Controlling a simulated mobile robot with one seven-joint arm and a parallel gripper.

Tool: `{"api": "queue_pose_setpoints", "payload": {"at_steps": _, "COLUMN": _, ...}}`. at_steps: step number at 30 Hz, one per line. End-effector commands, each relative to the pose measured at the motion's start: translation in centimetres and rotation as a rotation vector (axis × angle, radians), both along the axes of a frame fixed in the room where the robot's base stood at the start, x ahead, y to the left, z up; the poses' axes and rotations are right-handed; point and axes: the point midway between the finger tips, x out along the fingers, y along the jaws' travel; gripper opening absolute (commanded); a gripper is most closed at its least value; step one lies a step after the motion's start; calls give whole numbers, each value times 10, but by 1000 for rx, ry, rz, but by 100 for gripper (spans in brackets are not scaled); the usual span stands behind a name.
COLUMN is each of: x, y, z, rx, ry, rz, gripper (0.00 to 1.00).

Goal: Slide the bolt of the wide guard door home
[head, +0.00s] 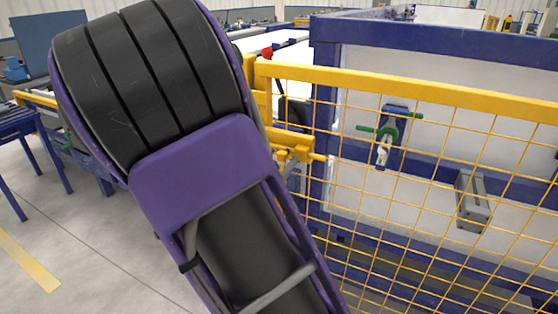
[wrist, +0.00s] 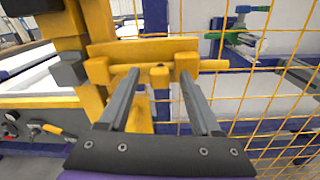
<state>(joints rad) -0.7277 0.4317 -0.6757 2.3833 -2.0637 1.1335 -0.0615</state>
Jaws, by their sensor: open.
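The wide guard door (head: 400,85) is a yellow frame with yellow wire mesh; its mesh (wrist: 270,110) fills the right of the wrist view. The yellow bolt (wrist: 214,64) lies level across a yellow plate with blocky brackets, and its round end sticks out to the right in front of the mesh. In the head view the bolt's end (head: 319,157) shows just right of my arm. A small yellow stub on the bolt shows between my fingertips. My gripper (wrist: 158,73) is open, its fingers apart on either side of the stub; contact cannot be told. My arm hides it in the head view.
A yellow post (wrist: 100,25) with a dark grey block (wrist: 69,69) stands left of the bolt. Behind the mesh are a green-handled clamp (head: 384,135), a grey box (head: 473,200) and blue beams (head: 430,40). Open floor (head: 90,240) lies at left.

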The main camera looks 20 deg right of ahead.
Motion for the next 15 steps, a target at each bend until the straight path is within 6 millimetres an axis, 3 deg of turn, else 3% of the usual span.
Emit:
{"api": "queue_pose_setpoints", "payload": {"at_steps": 1, "x": 0, "y": 0, "z": 0, "rx": 0, "ry": 0, "rz": 0, "gripper": 65}}
{"api": "queue_pose_setpoints", "payload": {"at_steps": 12, "x": 0, "y": 1, "z": 0, "rx": 0, "ry": 0, "rz": 0, "gripper": 0}}
{"api": "queue_pose_setpoints", "payload": {"at_steps": 15, "x": 0, "y": 1, "z": 0, "rx": 0, "ry": 0, "rz": 0, "gripper": 0}}
